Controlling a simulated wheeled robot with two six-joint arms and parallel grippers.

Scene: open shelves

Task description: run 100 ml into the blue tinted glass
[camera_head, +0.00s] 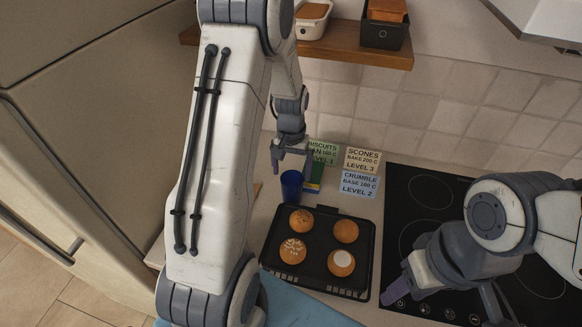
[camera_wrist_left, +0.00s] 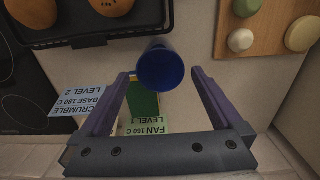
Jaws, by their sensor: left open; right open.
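The blue tinted glass (camera_head: 291,187) stands on the counter behind the baking tray's left part; it also shows in the left wrist view (camera_wrist_left: 161,69). I cannot tell what is in it. My left gripper (camera_head: 292,165) is open and empty above and behind the glass. In the left wrist view the glass lies just beyond the two spread fingertips (camera_wrist_left: 160,76), with no finger visibly closed on it. My right gripper (camera_head: 445,298) is open and empty over the front of the hob at the lower right.
A dark baking tray (camera_head: 316,246) with several buns sits in front of the glass. A green and yellow box (camera_head: 314,177) stands close beside it. Label cards (camera_head: 360,184) lie behind. A board (camera_wrist_left: 270,30) with round items is nearby. The hob (camera_head: 420,190) is right.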

